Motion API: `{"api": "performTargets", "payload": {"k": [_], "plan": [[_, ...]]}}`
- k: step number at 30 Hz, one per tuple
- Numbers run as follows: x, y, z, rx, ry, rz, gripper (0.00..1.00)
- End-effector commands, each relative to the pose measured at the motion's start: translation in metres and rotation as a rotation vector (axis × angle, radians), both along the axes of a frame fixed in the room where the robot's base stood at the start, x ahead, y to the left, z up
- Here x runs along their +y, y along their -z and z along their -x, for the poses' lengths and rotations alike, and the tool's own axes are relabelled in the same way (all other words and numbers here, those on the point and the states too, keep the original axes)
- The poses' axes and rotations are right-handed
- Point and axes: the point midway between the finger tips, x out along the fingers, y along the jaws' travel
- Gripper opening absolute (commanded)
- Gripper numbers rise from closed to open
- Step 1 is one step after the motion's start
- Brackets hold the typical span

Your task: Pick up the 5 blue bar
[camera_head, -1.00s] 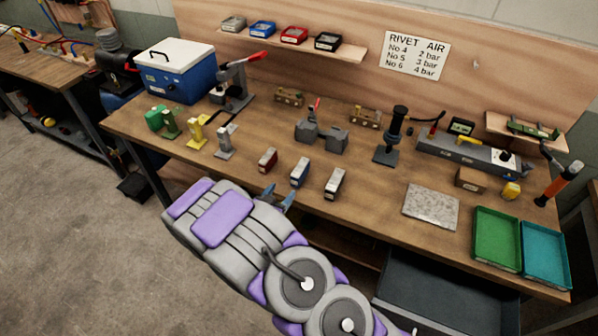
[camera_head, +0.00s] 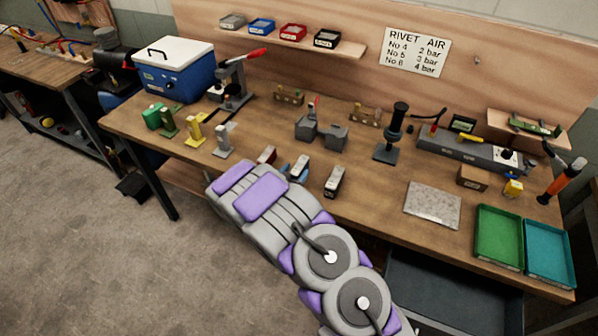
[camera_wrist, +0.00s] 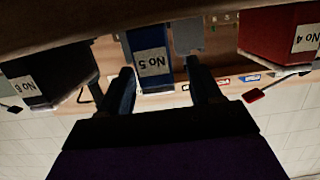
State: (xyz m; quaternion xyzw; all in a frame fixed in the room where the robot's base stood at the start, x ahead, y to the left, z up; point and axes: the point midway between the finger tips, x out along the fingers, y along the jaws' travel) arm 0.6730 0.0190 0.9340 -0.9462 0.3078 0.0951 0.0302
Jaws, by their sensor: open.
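A blue block (camera_head: 299,168) with a white top stands near the workbench's front edge, between two similar blocks. In the wrist view, which is upside down, the blue block (camera_wrist: 153,58) shows a "No 5" label. My gripper (camera_wrist: 160,72) is open there, with one dark finger on either side of the label's lower area. I cannot tell whether the fingers touch the block. In the head view my gripper (camera_head: 291,174) is at the block's front, partly hidden by my arm.
A red No 4 block (camera_wrist: 282,35) and a dark No 6 block (camera_wrist: 45,75) flank the blue one. In the head view the red block (camera_head: 266,154) is left and the dark block (camera_head: 334,182) right. A grey plate (camera_head: 432,204) and green tray (camera_head: 498,237) lie further right.

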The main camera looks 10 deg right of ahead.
Motion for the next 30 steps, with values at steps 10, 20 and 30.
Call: {"api": "performTargets", "payload": {"k": [10, 20, 30], "plan": [[-0.022, 0.01, -0.028, -0.002, 0.001, 0.001, 0.64], [-0.022, 0.01, -0.029, -0.001, 0.0, 0.002, 0.58], [-0.021, 0.01, -0.029, 0.0, -0.001, 0.001, 0.26]]}}
